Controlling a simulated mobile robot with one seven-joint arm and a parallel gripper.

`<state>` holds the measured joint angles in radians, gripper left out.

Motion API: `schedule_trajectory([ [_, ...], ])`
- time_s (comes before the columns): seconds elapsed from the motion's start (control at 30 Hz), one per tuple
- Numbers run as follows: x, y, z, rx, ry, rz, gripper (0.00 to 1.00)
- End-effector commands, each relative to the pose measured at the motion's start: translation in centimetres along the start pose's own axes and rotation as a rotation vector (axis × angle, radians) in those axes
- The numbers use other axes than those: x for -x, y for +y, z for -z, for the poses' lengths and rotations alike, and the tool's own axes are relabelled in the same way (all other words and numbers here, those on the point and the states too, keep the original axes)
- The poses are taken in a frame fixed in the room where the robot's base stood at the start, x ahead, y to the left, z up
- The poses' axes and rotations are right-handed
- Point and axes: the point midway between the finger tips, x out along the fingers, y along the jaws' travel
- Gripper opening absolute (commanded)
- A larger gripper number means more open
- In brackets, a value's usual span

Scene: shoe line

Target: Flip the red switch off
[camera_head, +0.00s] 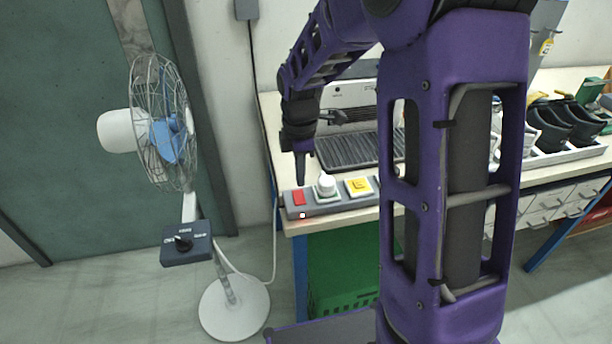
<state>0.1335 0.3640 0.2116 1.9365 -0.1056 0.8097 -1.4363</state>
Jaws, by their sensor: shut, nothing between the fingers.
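The red switch (298,198) sits at the left end of a grey control panel (340,205) on the front left corner of the workbench. A white knob (326,185) and a yellow button (359,186) are beside it on the same panel. My gripper (301,182) is shut and empty, pointing down just above and behind the red switch. I cannot tell whether its tips touch the switch. A small white light or dot (303,215) shows on the panel's front face below the switch. Which way the switch is set is too small to tell.
A machine with a dark ribbed belt (350,150) stands behind the panel. A standing fan (165,130) with a knob box (187,243) is left of the bench. A green crate (345,265) is under the bench. Black shoes (560,122) stand in a tray at the right.

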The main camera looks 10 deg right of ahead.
Motion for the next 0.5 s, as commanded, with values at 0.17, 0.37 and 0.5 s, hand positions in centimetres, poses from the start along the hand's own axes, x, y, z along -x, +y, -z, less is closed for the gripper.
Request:
schedule_trajectory([
  [0.17,4.7,-0.4,-0.1,-0.001,-0.001,-0.010,0.00],
  [0.37,7.8,-0.9,-0.2,-0.002,-0.001,-0.008,0.00],
  [0.5,8.7,-1.1,-0.1,-0.002,-0.001,-0.005,0.00],
])
